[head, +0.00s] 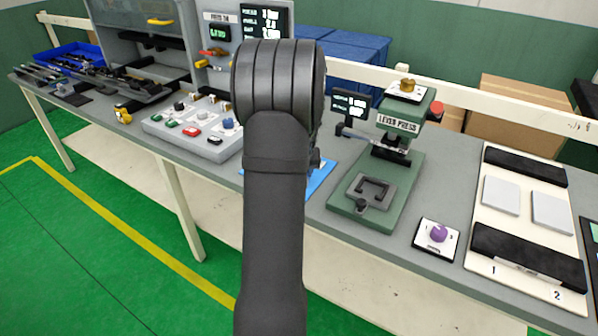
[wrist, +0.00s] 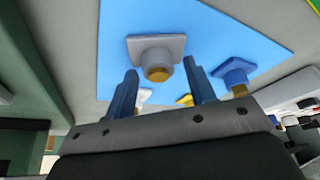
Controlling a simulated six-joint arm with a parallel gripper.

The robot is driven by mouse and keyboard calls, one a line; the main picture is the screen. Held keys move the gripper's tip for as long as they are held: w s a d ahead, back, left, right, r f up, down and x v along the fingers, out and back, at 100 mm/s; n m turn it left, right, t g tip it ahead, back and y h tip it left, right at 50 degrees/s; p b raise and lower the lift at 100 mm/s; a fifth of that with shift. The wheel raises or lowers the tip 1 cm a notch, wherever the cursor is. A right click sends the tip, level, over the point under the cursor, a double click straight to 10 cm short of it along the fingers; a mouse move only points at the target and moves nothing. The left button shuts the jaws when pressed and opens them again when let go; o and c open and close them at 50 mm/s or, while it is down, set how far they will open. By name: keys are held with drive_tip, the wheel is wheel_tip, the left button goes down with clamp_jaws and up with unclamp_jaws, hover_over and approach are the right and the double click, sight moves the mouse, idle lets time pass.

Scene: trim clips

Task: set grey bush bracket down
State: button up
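The grey bush bracket (wrist: 170,45) shows in the wrist view as a square grey plate with a round boss and a brass-coloured bush. It appears to lie on the blue mat (wrist: 225,35), just beyond my fingertips. My gripper (wrist: 160,72) is open, its two blue-grey fingers apart with a gap between them and the boss. Nothing appears clamped between them. In the head view my arm hides the gripper and the bracket; only an edge of the blue mat (head: 321,180) shows.
Near the right finger is a blue bracket (wrist: 235,71); white (wrist: 144,95) and yellow (wrist: 184,100) parts show near the fingers. A green lever press (head: 375,190) stands right of the mat, and a grey box with coloured parts (head: 195,135) stands left.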

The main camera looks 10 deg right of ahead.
drive_tip(key=v, duration=1.2)
drive_tip(key=shift+r, duration=0.25)
drive_tip(key=shift+w+f, duration=0.1)
drive_tip(key=x, duration=1.2)
drive_tip(key=shift+f, duration=0.3)
drive_tip(key=shift+r, duration=1.35)
drive_tip(key=shift+f, duration=0.1)
